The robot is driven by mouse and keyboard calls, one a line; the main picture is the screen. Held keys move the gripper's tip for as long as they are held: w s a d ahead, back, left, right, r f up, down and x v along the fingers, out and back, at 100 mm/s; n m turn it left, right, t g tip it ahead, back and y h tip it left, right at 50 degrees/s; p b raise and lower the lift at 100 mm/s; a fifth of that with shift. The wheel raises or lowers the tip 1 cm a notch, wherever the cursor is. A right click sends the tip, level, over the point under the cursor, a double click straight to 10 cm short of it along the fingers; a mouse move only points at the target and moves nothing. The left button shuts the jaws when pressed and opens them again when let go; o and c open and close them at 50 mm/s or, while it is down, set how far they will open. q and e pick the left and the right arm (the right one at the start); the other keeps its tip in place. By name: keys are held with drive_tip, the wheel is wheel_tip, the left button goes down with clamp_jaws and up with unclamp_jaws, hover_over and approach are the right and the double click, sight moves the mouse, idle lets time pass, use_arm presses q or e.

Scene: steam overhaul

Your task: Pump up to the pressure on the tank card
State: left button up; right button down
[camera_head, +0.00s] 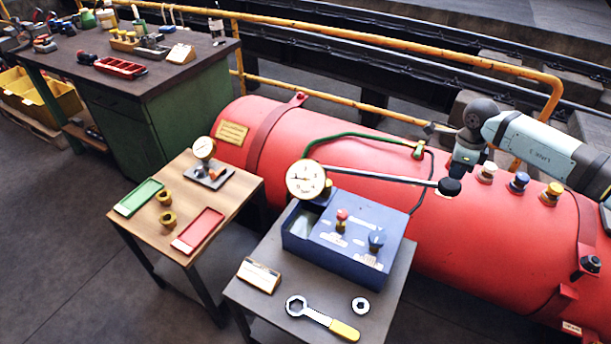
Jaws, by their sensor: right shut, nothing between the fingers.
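A blue pump box (335,262) stands on the grey table, with a red knob (341,219) and a blue knob (376,238) on top. A round white gauge (306,179) is fixed at its back left; its reading is too small to tell. A long dark lever (385,178) runs right from beside the gauge to a black knob (449,187). My right gripper (460,168) is shut and empty, just above the black knob; I cannot tell whether they touch. A yellow card (231,132) is on the red tank (330,135), its text unreadable. My left gripper is out of view.
A wrench (322,319), a nut (361,306) and a small sign (259,275) lie in front of the pump. The wooden table (150,225) holds two trays, brass fittings and another gauge (204,148). Valves with coloured caps (518,183) stand on the tank. A yellow rail runs behind.

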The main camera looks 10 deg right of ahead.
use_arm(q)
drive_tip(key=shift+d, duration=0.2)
use_arm(e)
drive_tip(key=shift+f, duration=0.1)
drive_tip(key=shift+f, duration=0.1)
drive_tip(key=shift+f+b, duration=0.7)
drive_tip(key=shift+f, duration=0.2)
use_arm(q)
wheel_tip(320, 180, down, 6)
drive_tip(key=b, duration=0.9)
use_arm(e)
wheel_tip(320, 180, down, 15)
wheel_tip(320, 180, up, 17)
drive_tip(key=p, duration=1)
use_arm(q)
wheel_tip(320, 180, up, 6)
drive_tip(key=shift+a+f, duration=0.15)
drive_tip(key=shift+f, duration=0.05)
